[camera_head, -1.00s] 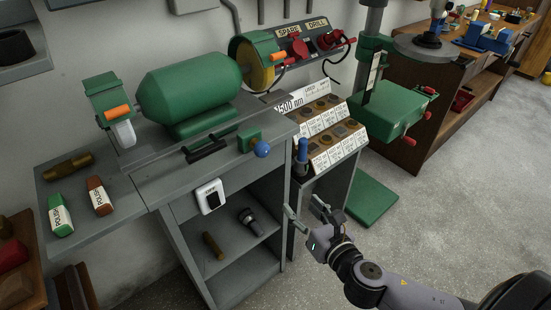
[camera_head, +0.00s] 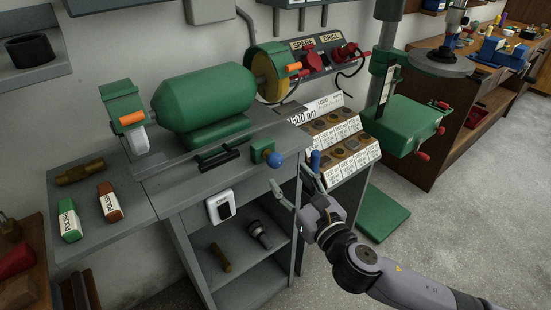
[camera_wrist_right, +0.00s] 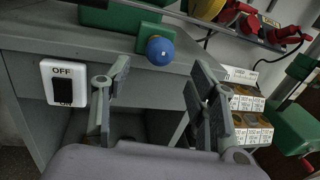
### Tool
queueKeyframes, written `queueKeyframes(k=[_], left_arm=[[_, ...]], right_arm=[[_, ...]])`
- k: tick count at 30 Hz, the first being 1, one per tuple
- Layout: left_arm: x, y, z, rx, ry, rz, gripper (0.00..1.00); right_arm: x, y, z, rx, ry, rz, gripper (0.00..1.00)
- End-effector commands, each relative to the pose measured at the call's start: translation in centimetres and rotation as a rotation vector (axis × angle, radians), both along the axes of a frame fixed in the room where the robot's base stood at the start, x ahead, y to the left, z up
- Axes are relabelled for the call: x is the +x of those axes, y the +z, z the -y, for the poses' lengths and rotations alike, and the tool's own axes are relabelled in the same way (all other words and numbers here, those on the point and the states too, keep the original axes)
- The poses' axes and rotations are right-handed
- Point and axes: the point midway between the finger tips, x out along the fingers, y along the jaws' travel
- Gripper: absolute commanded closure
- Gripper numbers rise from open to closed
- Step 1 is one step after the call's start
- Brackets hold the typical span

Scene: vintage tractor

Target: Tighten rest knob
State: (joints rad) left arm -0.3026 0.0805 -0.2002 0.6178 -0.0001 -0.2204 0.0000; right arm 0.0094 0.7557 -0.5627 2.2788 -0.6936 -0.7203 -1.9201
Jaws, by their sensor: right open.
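The rest knob is a blue ball (camera_head: 275,160) on a small green block (camera_head: 262,150) at the front right of the grey bench top. In the right wrist view the blue knob (camera_wrist_right: 160,50) is ahead, above and between my finger tips. My right gripper (camera_head: 292,187) is open and empty, below and to the right of the knob, apart from it. Its two fingers (camera_wrist_right: 158,78) stand wide apart in the right wrist view. My left gripper is not in view.
A green bench grinder (camera_head: 203,98) stands on the grey bench (camera_head: 165,180). A white OFF switch (camera_head: 221,207) is on the bench front. A labelled rack (camera_head: 340,150) stands right of the bench. A green drill press table (camera_head: 402,125) is farther right. Open floor lies at right.

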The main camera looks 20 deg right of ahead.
Motion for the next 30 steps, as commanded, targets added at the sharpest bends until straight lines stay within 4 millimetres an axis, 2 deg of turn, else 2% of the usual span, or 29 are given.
queueKeyframes(k=[1,6,12,17,25,30], left_arm=[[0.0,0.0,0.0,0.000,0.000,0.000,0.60],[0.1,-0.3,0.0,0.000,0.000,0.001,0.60],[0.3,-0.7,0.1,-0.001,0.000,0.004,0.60],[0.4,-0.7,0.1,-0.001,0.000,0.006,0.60],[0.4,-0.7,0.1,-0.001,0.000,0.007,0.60],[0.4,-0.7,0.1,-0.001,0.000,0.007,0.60]], right_arm=[[1.3,0.1,-0.1,0.001,-0.002,0.005,0.47],[4.6,0.0,-0.7,0.001,-0.002,0.003,0.47],[7.3,-0.1,-1.2,0.000,-0.001,0.002,0.47],[8.1,-0.1,-1.3,0.000,0.000,0.000,0.47],[8.2,-0.1,-1.3,0.000,0.000,0.000,0.47],[8.2,-0.1,-1.3,0.000,0.000,0.000,0.58]])
